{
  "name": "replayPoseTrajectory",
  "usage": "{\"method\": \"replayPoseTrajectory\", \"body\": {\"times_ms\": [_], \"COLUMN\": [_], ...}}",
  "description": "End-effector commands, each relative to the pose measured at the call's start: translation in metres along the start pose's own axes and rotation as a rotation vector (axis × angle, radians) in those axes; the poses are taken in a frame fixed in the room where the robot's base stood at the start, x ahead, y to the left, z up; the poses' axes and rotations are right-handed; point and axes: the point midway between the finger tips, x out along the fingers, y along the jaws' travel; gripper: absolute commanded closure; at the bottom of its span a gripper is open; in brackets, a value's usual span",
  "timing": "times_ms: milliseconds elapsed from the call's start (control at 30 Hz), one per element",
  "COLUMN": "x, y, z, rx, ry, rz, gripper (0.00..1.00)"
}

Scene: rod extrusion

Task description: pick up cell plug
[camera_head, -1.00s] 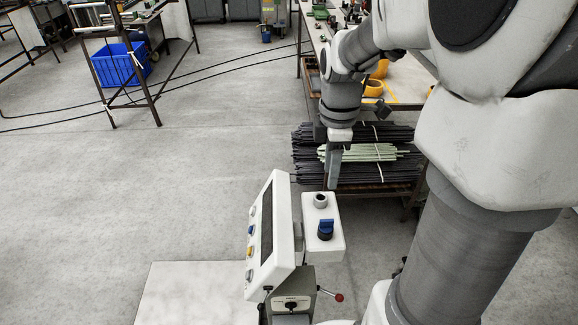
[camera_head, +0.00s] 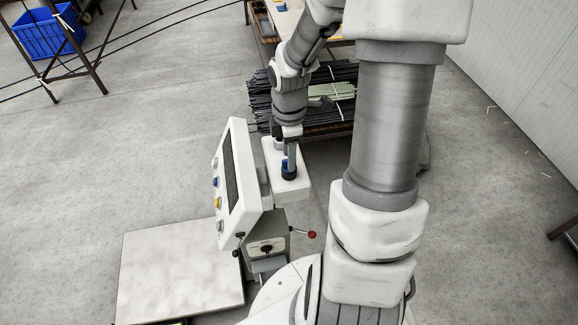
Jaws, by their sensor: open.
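The blue-and-black piece (camera_head: 288,173), which looks like the cell plug, stands on the white box (camera_head: 302,192) beside the tilted control panel. Its black base and part of its blue top show. My gripper (camera_head: 291,160) points down right at the blue top, with its fingers overlapping it in the picture. The gripper is open. I cannot tell whether the fingers touch the plug. A round grey fitting on the same box is hidden behind the gripper.
The control panel (camera_head: 236,180) stands close to the left of the gripper. A lever with a red knob (camera_head: 312,235) sticks out below. A rack of dark rods (camera_head: 265,103) stands behind my arm. Floor (camera_head: 120,160) to the left is clear.

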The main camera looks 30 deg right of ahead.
Motion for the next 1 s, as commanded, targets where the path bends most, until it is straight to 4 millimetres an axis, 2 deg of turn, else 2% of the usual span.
{"method": "replayPoseTrajectory", "body": {"times_ms": [100, 333, 367, 600, 1000], "x": [0.011, 0.0115, 0.0115, 0.0114, 0.0112], "y": [-0.0002, 0.0002, 0.0002, 0.0002, 0.0002], "z": [-0.0005, -0.0005, -0.0005, -0.0005, -0.0005], "rx": [-0.002, -0.001, -0.001, -0.001, -0.001], "ry": [0.0, 0.0, 0.0, 0.0, 0.0], "rz": [-0.001, 0.002, 0.001, 0.001, 0.001], "gripper": [0.53, 0.53, 0.56, 0.99, 1.0]}}
